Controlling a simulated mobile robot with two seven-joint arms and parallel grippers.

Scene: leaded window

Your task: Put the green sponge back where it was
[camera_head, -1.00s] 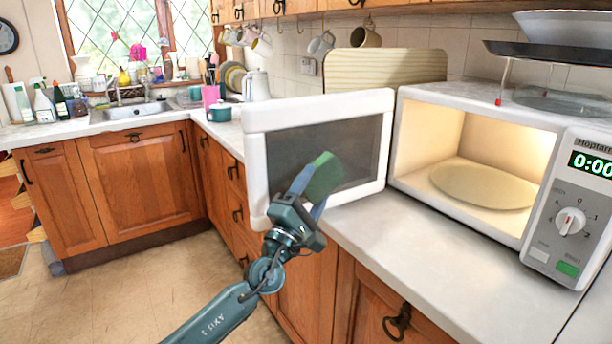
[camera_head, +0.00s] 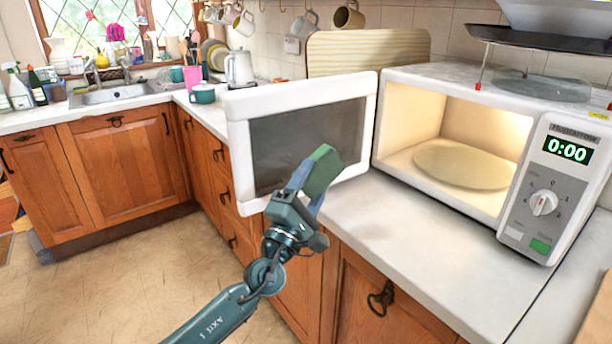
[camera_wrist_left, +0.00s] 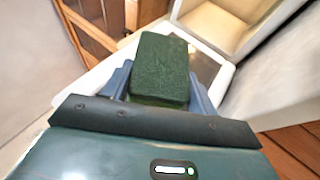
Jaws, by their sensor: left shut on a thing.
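My left gripper (camera_head: 304,192) is shut on the green sponge (camera_head: 322,170). It holds the sponge up in the air in front of the open microwave door. In the left wrist view the sponge (camera_wrist_left: 161,68) is a dark green block between the two blue-grey fingers of the gripper (camera_wrist_left: 160,90). My right gripper is not in view.
The microwave (camera_head: 400,120) stands open and lit, with an empty turntable (camera_head: 462,165). Its door (camera_head: 240,150) swings out over the counter's edge. The counter (camera_head: 420,235) before the microwave is clear. The sink (camera_head: 120,92) and several bottles are at the back left.

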